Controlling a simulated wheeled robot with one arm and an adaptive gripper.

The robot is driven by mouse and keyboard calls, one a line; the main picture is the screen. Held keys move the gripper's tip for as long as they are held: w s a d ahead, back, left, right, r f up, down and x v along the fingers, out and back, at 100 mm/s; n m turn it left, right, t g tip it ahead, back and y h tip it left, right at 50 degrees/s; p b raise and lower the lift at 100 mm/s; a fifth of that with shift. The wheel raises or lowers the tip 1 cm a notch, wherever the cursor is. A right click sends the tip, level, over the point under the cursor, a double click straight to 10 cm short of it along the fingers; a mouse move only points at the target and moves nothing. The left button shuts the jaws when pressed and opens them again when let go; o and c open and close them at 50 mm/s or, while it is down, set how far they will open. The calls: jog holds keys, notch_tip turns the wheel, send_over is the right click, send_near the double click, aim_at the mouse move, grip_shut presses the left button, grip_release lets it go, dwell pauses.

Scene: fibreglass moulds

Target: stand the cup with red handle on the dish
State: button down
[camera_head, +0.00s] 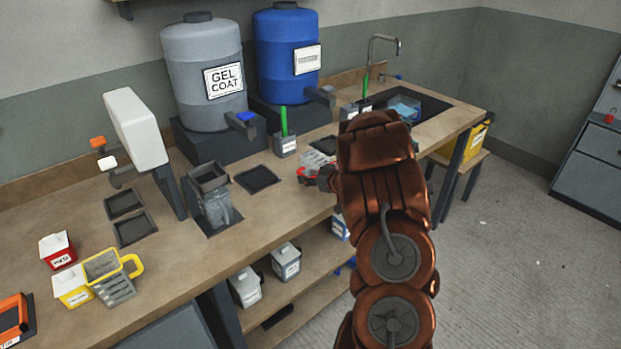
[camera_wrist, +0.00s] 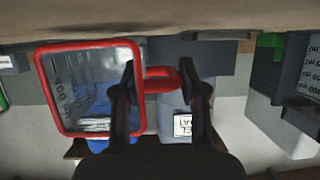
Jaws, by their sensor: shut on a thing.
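The cup with red handle is a clear, square, graduated cup with a red rim; it shows small in the head view (camera_head: 318,159) and large at the left of the wrist view (camera_wrist: 92,90). My gripper (camera_wrist: 160,76) is shut on its red handle, with one dark finger on each side. In the head view my gripper (camera_head: 324,178) is over the front of the bench, partly behind my arm. Whether the cup touches the bench is unclear. Several dark square flat pieces lie on the bench, one left of the cup (camera_head: 257,179); I cannot tell which is the dish.
A grey gel coat drum (camera_head: 204,75) and a blue drum (camera_head: 287,55) stand behind. A grey pot (camera_head: 209,200) and a yellow-handled cup (camera_head: 110,277) stand left. A green-handled holder (camera_head: 285,145) is close behind the cup. The sink (camera_head: 425,108) is right.

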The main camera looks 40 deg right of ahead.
jog(key=shift+f, duration=0.5)
jog(key=shift+f, duration=0.15)
jog(key=c, duration=0.6)
grip_release()
jog(key=shift+c, duration=0.2)
jog(key=shift+r, duration=0.2)
jog(key=shift+s, duration=0.3)
jog(key=b+v, duration=0.2)
jog(key=v, duration=0.9)
jog(key=shift+r, duration=0.25)
